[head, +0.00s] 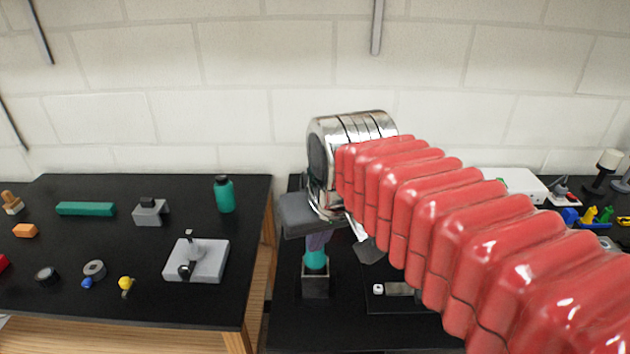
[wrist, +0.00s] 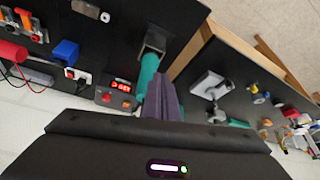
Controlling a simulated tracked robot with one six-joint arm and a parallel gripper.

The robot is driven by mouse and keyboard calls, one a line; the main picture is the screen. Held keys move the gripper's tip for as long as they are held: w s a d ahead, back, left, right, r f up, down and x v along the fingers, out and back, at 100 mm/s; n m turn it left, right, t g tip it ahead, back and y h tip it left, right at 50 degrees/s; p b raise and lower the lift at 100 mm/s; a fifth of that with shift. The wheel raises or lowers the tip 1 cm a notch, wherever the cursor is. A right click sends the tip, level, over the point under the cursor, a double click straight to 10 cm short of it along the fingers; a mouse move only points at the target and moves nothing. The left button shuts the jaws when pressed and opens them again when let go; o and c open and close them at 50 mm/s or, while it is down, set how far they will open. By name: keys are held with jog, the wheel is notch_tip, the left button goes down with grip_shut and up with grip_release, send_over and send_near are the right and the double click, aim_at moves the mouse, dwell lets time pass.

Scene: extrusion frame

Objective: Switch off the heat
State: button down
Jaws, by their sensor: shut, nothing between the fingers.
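A small dark control box (wrist: 113,97) with a lit red number display and a reddish control shows in the wrist view, left of my fingers. My arm seems to hide it in the head view. My gripper (head: 318,242) points down, its purple fingers together and empty. The fingers (wrist: 164,92) also show in the wrist view. A teal handle (head: 315,261) stands upright in a square dark holder (head: 315,286), just below the fingertips. The handle (wrist: 148,72) overlaps them in the wrist view; I cannot tell whether they touch.
A black-topped bench (head: 120,240) at left bears a grey block device (head: 196,262), a teal bottle (head: 224,194) and small parts. A gap separates it from the black worktop (head: 345,333). A blue bin (wrist: 66,52) and a switched socket (wrist: 75,73) lie beyond the box.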

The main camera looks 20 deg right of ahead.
jog(key=shift+m+g, duration=0.4)
jog(key=w+r, duration=0.1)
jog(key=w, duration=0.1)
jog(key=w+d+r, duration=0.1)
jog(key=w, duration=0.2)
jog(key=w+d+r, duration=0.1)
jog(key=w+r, duration=0.1)
jog(key=w, duration=0.1)
jog(key=w+d+f+m+g, duration=0.1)
jog(key=w+d, duration=0.4)
jog(key=w, duration=0.6)
jog(key=w+d+f+m+g, duration=0.1)
jog(key=w+d, duration=0.5)
jog(key=w, duration=0.6)
jog(key=shift+w+m+h, duration=0.2)
jog(key=shift+m+h, duration=0.1)
jog(key=shift+m, duration=0.2)
jog(key=x, duration=0.4)
jog(key=s+x, duration=0.1)
jog(key=x, duration=0.7)
jog(key=shift+s+a+f, duration=0.1)
jog(key=shift+s+a, duration=0.15)
jog(key=shift+s+a+f, duration=0.1)
jog(key=shift+s+f, duration=0.05)
jog(key=shift+f, duration=0.65)
